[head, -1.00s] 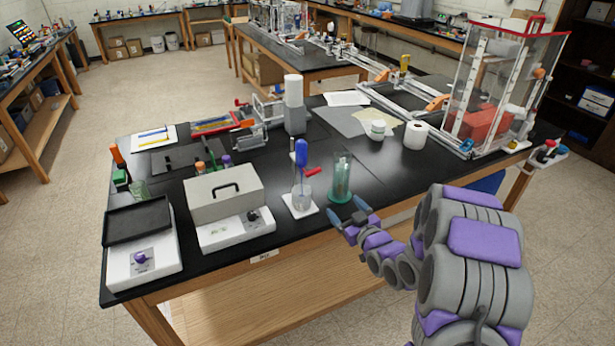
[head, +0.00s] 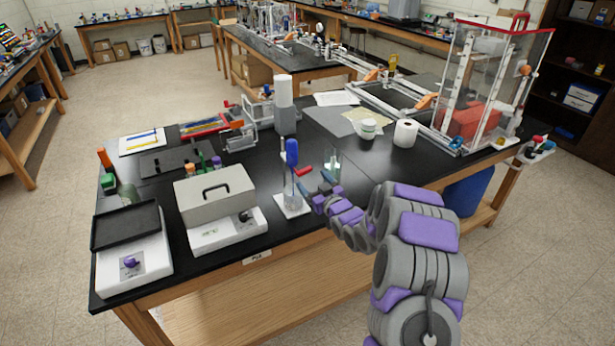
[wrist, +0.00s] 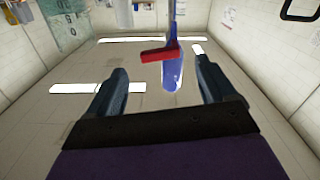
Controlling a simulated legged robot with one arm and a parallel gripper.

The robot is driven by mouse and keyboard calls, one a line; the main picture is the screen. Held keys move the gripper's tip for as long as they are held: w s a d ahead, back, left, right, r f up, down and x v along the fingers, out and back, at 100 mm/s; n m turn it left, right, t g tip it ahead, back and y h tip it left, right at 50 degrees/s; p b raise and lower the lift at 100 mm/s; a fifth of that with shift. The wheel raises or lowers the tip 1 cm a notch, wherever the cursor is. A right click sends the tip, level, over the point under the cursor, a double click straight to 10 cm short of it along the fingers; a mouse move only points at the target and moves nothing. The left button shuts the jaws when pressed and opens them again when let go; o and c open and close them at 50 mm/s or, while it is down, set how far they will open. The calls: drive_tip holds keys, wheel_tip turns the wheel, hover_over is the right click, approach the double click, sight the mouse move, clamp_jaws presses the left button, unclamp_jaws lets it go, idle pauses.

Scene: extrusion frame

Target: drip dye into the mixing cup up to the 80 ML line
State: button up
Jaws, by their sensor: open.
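A dropper with a blue bulb (head: 292,152) stands upright over a clear cup (head: 292,199) on a white base. A red lever (head: 304,171) sticks out beside it. A green-tinted clear vessel (head: 333,160) is behind my gripper (head: 315,184), which partly hides it. My gripper is open and empty, just right of the dropper stand. In the wrist view the blue bulb (wrist: 171,78) and red lever (wrist: 160,53) appear beyond and between the open fingers. A green-tinted vessel with markings (wrist: 65,25) is at upper left. The cup's liquid level is too small to read.
A grey box with a handle (head: 214,190) and a white device with a black tray (head: 131,262) stand to the left. A white roll (head: 405,133) and a clear tall enclosure (head: 490,85) are to the right. The bench front edge lies below my arm.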

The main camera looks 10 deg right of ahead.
sight(305, 172)
drive_tip(key=shift+x, duration=2.25)
drive_tip(key=c, duration=1.1)
drive_tip(key=shift+o, duration=0.2)
